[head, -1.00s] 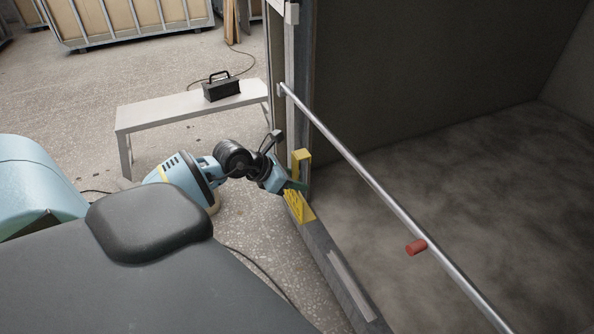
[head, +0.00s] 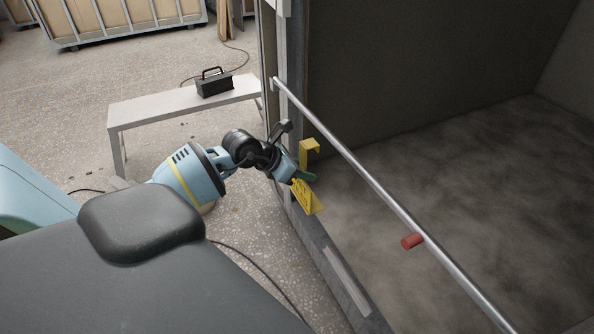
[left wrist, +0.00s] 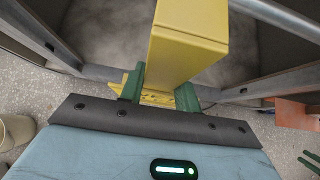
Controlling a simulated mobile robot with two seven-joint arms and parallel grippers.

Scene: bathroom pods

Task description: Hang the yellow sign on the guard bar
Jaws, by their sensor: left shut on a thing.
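The yellow sign (head: 309,197) is held in my left gripper (head: 301,178), whose green fingers are shut on it. Its hook-shaped top (head: 310,147) stands up above the fingers. In the left wrist view the yellow sign (left wrist: 188,45) rises between the green fingers (left wrist: 160,90). The bar also shows in the left wrist view (left wrist: 285,18).
A grey bench (head: 180,106) with a black toolbox (head: 214,82) stands at the left. The pod's post (head: 291,60) and sill (head: 335,265) frame the opening. A cable lies on the floor.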

